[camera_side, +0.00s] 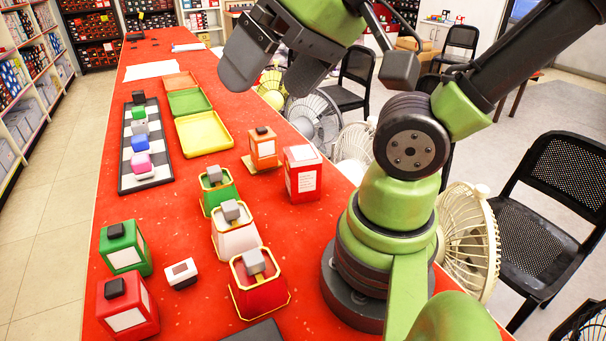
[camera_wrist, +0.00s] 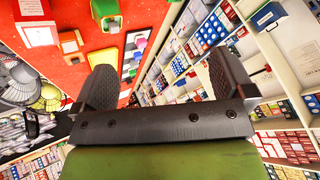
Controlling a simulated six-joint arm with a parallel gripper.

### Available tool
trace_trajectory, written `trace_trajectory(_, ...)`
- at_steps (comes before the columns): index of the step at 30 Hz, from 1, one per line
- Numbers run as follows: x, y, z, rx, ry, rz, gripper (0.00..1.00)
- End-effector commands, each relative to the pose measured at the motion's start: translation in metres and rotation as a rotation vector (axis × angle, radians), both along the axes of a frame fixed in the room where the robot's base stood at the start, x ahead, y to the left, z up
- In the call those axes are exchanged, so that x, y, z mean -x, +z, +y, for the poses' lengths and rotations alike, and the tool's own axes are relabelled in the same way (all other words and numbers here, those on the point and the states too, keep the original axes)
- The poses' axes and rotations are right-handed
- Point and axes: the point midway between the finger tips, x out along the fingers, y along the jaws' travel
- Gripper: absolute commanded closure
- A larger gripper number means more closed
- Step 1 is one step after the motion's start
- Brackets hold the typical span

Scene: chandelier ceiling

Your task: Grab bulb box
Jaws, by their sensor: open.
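No box is clearly marked as the bulb box, so I cannot tell which one it is. A red box with a white label (camera_side: 303,173) stands on the red table (camera_side: 190,205), left of my arm's base; a similar one shows in the wrist view (camera_wrist: 38,33). An orange box (camera_side: 263,149) stands beside it. A small white box with a brown patch (camera_side: 181,274) lies near the front. My gripper (camera_side: 272,76) is open and empty, high above the table. In the wrist view its two fingers (camera_wrist: 165,75) are wide apart with nothing between them.
Green and red boxes (camera_side: 124,250) and several open-topped tapered containers with grey blocks stand in front. Three flat trays (camera_side: 202,133) and a checkered board with coloured blocks (camera_side: 127,170) lie further back. Fans and black chairs (camera_side: 528,240) stand off the table to the right.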

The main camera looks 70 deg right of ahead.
Motion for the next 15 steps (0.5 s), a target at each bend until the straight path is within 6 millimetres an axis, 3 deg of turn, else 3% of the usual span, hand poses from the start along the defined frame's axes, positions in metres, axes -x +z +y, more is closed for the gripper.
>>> trace_trajectory(8,-0.011,-0.003,-0.010,0.066,0.025,0.030,0.00)
trace_trajectory(11,-0.028,-0.011,-0.029,0.176,0.085,0.088,0.00)
trace_trajectory(15,-0.054,-0.034,-0.074,0.342,0.236,0.215,0.00)
